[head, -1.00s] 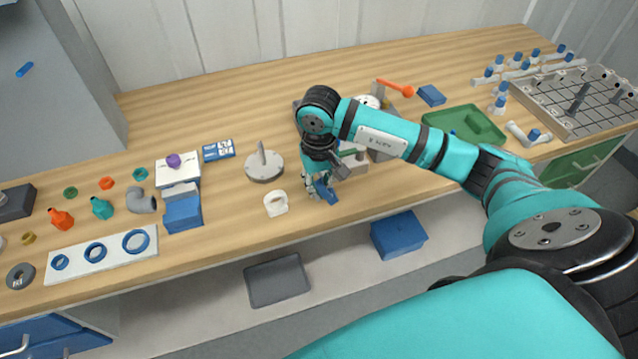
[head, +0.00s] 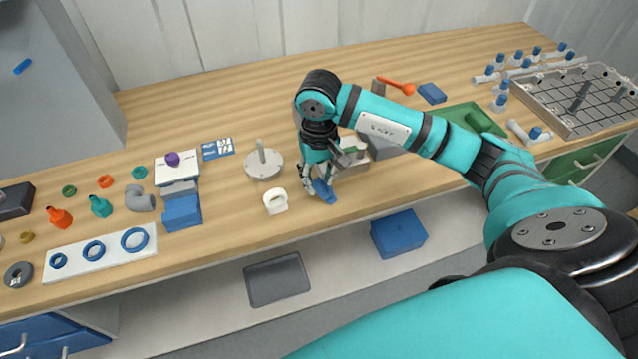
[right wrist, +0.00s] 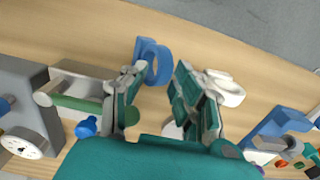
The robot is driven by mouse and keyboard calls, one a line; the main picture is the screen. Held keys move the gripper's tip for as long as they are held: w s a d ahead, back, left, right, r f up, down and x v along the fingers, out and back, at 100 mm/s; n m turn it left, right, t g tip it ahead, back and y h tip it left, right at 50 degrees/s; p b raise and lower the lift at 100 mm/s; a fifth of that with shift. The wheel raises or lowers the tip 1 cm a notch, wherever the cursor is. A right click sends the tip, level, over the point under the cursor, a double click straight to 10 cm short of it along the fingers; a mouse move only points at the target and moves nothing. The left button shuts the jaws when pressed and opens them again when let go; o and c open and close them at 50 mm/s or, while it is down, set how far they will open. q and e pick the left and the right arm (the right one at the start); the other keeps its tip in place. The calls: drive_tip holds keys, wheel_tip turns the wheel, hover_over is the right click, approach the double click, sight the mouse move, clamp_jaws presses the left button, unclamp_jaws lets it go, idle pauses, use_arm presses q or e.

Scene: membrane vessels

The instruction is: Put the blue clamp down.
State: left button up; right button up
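The blue clamp (head: 324,192) rests on the wooden bench top near its front edge, just below my right gripper (head: 317,184). In the right wrist view the clamp (right wrist: 152,62) shows by the tip of the left-hand finger. A wide gap lies between the two fingers of my right gripper (right wrist: 165,82), so it is open. The clamp is not pinched between them; whether it touches the near finger I cannot tell. My left gripper is not in view.
A white ring-shaped clamp (head: 276,202) stands just left of the blue one. A round metal plate with a post (head: 264,165) is behind it. Grey and white equipment (head: 356,155) stands behind my right gripper. The bench's front edge is close.

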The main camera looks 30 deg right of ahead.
sight(319, 182)
wheel_tip(319, 182, up, 10)
drive_tip(key=b, duration=0.2)
drive_tip(key=shift+f, duration=0.15)
